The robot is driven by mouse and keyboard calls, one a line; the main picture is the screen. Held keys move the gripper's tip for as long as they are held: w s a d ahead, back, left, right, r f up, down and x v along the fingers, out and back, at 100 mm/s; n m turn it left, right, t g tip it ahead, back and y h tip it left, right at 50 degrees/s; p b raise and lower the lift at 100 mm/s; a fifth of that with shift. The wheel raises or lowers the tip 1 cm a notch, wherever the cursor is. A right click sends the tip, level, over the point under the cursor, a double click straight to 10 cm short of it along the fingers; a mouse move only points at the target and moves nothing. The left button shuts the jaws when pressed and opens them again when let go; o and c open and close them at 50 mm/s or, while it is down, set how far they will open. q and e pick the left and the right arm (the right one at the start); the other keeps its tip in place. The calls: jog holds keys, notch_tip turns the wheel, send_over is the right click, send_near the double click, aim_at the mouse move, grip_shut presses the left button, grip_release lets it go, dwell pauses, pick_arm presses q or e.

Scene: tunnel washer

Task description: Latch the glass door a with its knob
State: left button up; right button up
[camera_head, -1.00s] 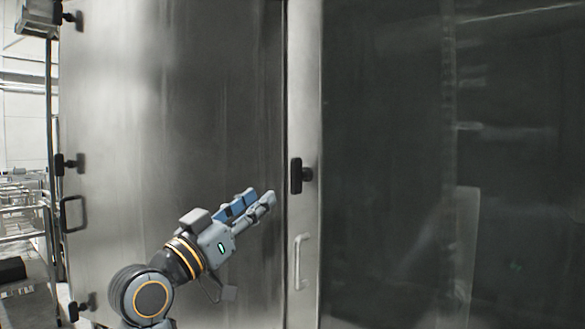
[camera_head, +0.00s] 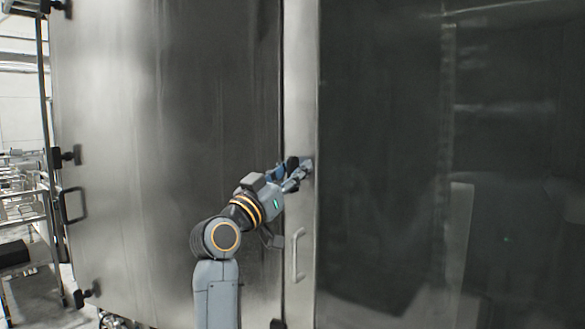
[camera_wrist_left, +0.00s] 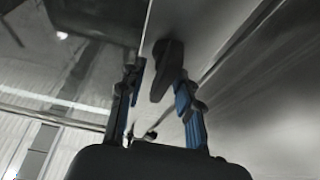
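The glass door a (camera_head: 430,150) is a dark glass panel in a steel frame, on the right of the head view, and looks closed against the steel panel beside it. Its black knob (camera_head: 291,165) sits on the frame near the seam, partly hidden by my left gripper (camera_head: 299,171). In the left wrist view the elongated knob (camera_wrist_left: 166,68) stands between the two fingers of my left gripper (camera_wrist_left: 156,88). The fingers are apart. The right finger is close to the knob; I cannot tell whether it touches. There is a gap at the left finger. My right gripper is not in view.
A light pull handle (camera_head: 298,254) is on the door frame below the knob. A large steel panel (camera_head: 160,140) fills the left, with a black handle (camera_head: 72,205) and several black latches at its left edge. Racks (camera_head: 22,200) stand at the far left.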

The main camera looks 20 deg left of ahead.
pick_arm(q)
jog(key=shift+c, duration=0.2)
grip_shut()
jog(key=shift+f, duration=0.15)
